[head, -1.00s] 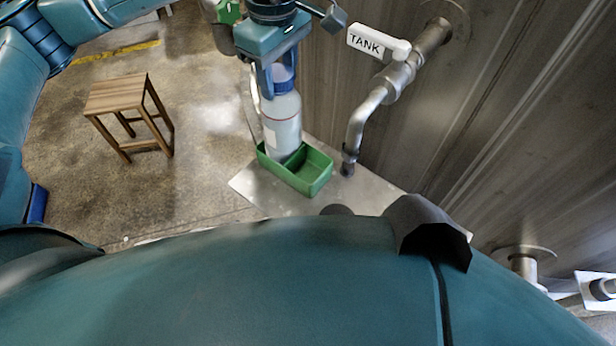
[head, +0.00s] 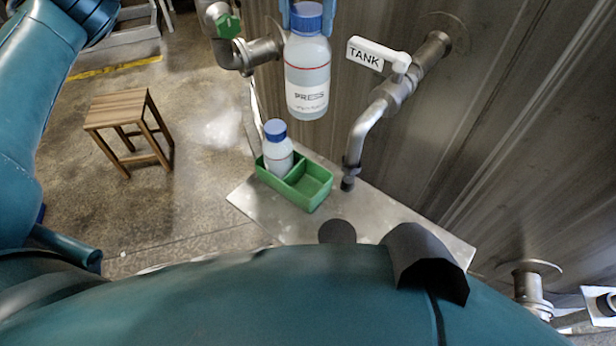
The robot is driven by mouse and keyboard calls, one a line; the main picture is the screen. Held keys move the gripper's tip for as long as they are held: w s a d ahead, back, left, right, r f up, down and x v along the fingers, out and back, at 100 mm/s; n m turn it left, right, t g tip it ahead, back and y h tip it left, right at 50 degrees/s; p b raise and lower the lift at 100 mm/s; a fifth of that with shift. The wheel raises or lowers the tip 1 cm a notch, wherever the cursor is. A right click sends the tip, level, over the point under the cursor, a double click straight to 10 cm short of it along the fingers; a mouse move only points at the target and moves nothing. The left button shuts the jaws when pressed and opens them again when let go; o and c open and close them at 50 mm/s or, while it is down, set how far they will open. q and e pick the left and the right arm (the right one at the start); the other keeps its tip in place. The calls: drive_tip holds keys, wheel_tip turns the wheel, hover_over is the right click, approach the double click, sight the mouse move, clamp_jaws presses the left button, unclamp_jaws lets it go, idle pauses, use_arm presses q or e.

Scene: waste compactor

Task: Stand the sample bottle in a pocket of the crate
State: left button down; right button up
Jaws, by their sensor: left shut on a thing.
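My left gripper (head: 307,14) is at the top edge, its two blue fingers shut around the blue cap of a clear-white bottle (head: 308,78). This bottle hangs upright in the air, with a red line and a label that seems to read PRESS. The green crate (head: 318,199) lies below and slightly left of it in the picture, apart from it. A second blue-capped bottle (head: 278,158) stands in the crate's left pocket. The right pocket (head: 307,188) looks empty. My right gripper is not in view.
The crate sits on a metal shelf (head: 262,213) beside a pipe spout (head: 358,140) with a white TANK handle (head: 366,53). A green-handled valve (head: 229,27) is behind left. A ribbed metal wall stands right. A wooden stool (head: 118,110) stands on the floor at left.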

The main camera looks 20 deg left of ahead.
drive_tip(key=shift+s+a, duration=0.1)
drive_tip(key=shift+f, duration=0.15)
use_arm(q)
wheel_tip(320, 180, down, 28)
drive_tip(key=shift+r, duration=0.15)
drive_tip(key=c, duration=1.3)
unclamp_jaws()
drive_tip(key=shift+f, duration=0.25)
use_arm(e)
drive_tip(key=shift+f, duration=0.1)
use_arm(q)
drive_tip(key=o, duration=0.5)
drive_tip(key=shift+c, duration=0.2)
drive_tip(key=shift+r, duration=0.15)
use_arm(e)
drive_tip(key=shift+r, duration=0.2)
